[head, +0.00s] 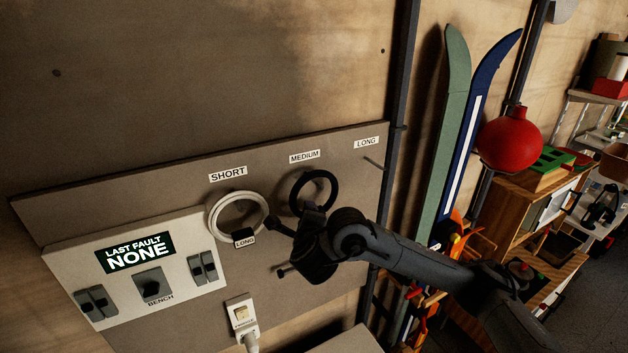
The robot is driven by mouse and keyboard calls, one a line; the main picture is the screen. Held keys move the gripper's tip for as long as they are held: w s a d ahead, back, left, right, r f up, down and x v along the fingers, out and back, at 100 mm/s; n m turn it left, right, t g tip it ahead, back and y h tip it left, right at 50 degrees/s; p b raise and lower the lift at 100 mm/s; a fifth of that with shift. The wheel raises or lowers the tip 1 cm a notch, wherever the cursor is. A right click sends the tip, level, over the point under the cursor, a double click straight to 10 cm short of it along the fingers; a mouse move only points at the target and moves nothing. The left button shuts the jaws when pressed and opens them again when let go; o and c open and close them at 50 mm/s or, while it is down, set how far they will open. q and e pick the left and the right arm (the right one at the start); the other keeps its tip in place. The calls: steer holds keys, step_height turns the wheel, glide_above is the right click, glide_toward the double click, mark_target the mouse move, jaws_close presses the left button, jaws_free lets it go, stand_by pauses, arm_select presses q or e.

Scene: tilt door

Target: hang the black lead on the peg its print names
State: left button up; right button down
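The black lead (314,188) is a coiled ring hanging on the board under the MEDIUM label (304,156). Its lower part is behind my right gripper, and I see no print on it. A white lead (211,217) hangs as a ring under the SHORT label (228,174); a dark plug at its bottom reads LONG (244,239). The peg (373,163) under the LONG label (367,142) is bare. My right gripper (277,247) is open, its two fingers spread apart and pointing left, below and right of the white lead. Nothing shows between them. My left gripper is not in view.
A grey panel (190,240) with switches, and a display (136,252) reading LAST FAULT NONE, is on the board's left. A socket with a white plug (243,318) is below. Skis (450,130), a red round vessel (510,138) and shelves stand to the right.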

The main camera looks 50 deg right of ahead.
stand_by(0.3)
steer(key=shift+c, duration=2.2)
jaws_free()
steer(key=shift+f, duration=0.1)
